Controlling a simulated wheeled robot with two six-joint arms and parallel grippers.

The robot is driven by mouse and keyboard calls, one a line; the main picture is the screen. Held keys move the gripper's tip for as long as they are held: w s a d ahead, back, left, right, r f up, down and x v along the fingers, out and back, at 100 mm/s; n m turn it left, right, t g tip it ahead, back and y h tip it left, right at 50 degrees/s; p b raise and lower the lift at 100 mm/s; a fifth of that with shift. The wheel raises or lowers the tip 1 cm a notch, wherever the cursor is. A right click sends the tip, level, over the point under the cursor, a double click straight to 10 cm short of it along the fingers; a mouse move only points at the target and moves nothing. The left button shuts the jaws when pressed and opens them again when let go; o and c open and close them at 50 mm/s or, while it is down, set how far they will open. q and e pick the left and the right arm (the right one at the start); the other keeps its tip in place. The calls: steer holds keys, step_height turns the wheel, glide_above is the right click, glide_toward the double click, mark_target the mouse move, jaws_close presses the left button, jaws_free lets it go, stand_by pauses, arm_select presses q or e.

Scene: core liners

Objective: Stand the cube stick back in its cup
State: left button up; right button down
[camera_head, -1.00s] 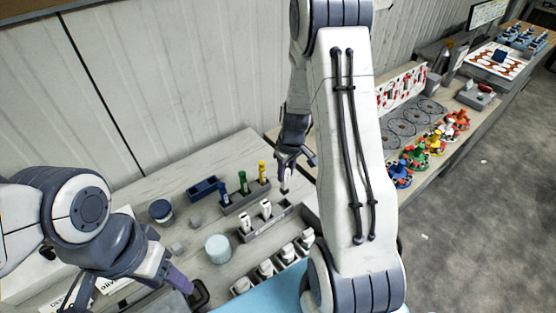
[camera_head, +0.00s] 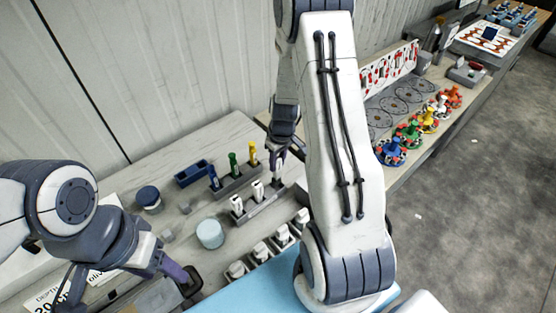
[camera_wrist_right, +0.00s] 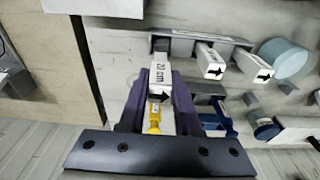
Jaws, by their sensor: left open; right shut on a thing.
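My right gripper (camera_wrist_right: 158,100) is shut on a white square stick (camera_wrist_right: 162,73) with a "cm" label and a black arrow, seen in the right wrist view. In the head view this gripper (camera_head: 277,158) is over the right end of a grey rack (camera_head: 262,207). Two similar white sticks (camera_head: 237,204) stand upright in that rack, and they show with arrows in the wrist view (camera_wrist_right: 208,62). I cannot tell whether the held stick's lower end is inside the rack. My left gripper (camera_head: 178,274) is open at the lower left, near a dark handle-like part.
A second grey rack (camera_head: 236,183) behind holds blue, green and yellow sticks. A blue tray (camera_head: 194,173), a blue-lidded jar (camera_head: 148,198) and a pale cylinder (camera_head: 210,234) stand to the left. Several white-topped pieces (camera_head: 282,236) line the front. Coloured knobs (camera_head: 392,150) are at right.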

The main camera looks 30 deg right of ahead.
mark_target(277, 172)
steer(key=shift+f+b, duration=1)
steer(key=shift+f, duration=0.65)
steer(key=shift+f+b, duration=1)
steer(key=shift+b, duration=0.05)
steer(key=c, duration=0.5)
jaws_free()
steer(key=shift+r, duration=0.1)
steer(key=shift+r+p, duration=2.7)
steer(key=shift+r, duration=0.8)
steer(key=shift+f, duration=0.1)
